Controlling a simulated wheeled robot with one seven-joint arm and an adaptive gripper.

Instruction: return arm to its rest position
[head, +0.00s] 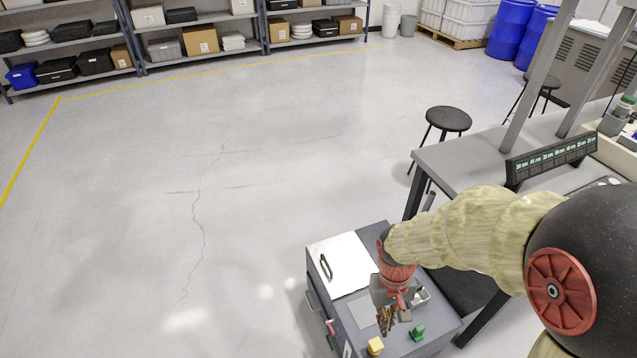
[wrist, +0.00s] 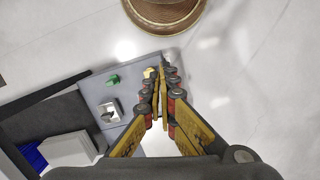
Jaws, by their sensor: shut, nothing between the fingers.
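My arm comes in from the right in the head view, with a pale ribbed sleeve and a dark joint with a red disc. My gripper (head: 388,325) hangs in front of the grey cabinet top (head: 365,310) as seen there, pointing down. In the wrist view my gripper (wrist: 161,75) has its yellow-and-black fingers together, with nothing held between them. How high the fingertips are above the cabinet top is hard to tell.
On the cabinet are a white panel (head: 343,262) with a dark handle, a yellow item (head: 375,345) and a green item (head: 417,332). A grey workbench (head: 465,150) and black stool (head: 448,120) stand to the right. Open floor lies left; shelves (head: 200,40) line the back.

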